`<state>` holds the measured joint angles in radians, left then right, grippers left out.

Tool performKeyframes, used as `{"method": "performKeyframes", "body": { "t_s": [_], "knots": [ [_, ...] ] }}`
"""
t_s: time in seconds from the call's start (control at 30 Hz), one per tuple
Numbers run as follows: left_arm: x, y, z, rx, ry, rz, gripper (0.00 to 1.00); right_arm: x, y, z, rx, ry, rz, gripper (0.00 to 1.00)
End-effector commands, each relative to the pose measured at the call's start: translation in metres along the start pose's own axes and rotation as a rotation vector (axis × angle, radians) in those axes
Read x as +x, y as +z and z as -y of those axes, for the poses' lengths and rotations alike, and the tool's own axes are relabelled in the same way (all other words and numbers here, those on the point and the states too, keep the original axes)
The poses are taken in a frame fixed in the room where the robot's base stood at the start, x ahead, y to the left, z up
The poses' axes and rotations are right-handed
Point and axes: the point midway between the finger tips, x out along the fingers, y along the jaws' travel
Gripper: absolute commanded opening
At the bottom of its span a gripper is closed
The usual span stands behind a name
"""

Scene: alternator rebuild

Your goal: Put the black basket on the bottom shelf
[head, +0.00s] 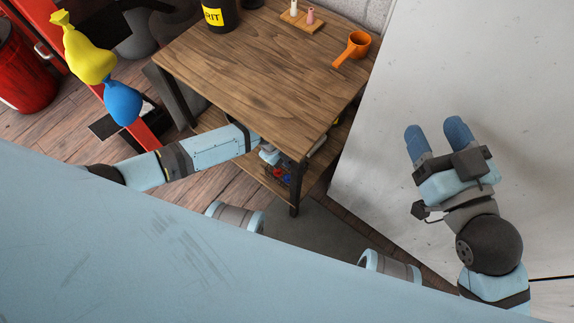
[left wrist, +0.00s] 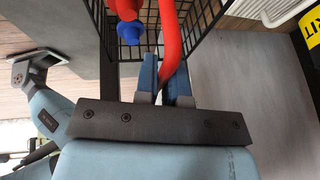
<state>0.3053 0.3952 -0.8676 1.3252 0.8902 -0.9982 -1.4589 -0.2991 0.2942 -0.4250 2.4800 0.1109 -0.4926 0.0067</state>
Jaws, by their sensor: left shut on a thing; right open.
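The black basket (head: 284,180) shows partly below the table top in the head view, by the table's front leg, with red and blue things inside. Its wire mesh (left wrist: 207,42) fills the upper middle of the left wrist view. My left gripper (head: 268,155) reaches in under the table top's edge and is shut on the basket; its blue fingers show in the left wrist view (left wrist: 166,75) at the near wire side. The bottom shelf (head: 318,167) is mostly hidden by the table top; contact with the basket is unclear. My right gripper (head: 431,140) is open and empty.
The wooden table (head: 265,70) carries an orange scoop (head: 354,47), a black container (head: 219,14) and a small wooden block with pegs (head: 290,18). A white panel (head: 400,90) stands right of it. Yellow (head: 88,55) and blue (head: 122,103) bags are at left.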

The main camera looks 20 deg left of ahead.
Motion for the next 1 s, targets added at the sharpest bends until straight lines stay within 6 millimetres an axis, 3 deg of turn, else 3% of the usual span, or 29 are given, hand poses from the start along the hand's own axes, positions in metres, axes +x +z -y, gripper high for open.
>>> {"method": "performKeyframes", "body": {
  "t_s": [0.27,0.43,0.67,0.7,0.8,1.0],
  "knots": [
    [0.03,0.011,-0.005,-0.002,0.0,0.001,0.0,0.0,0.014,-0.004,-0.083,0.008,-0.032,0.59],
    [0.032,0.012,-0.005,0.0,-0.001,0.001,0.0,0.005,-0.005,-0.012,-0.168,0.006,-0.089,0.59],
    [0.034,0.013,-0.006,-0.001,0.0,0.0,0.0,0.003,-0.011,-0.011,-0.163,0.006,-0.099,0.59],
    [0.035,0.013,-0.006,-0.001,0.001,0.0,0.12,0.003,-0.01,-0.011,-0.16,0.006,-0.096,0.59],
    [0.034,0.013,-0.006,0.0,0.0,0.0,0.35,0.002,-0.005,-0.01,-0.152,0.006,-0.085,0.59],
    [0.034,0.013,-0.006,-0.001,0.0,0.001,0.35,0.003,0.0,-0.01,-0.146,0.008,-0.074,0.59]
  ]
}}
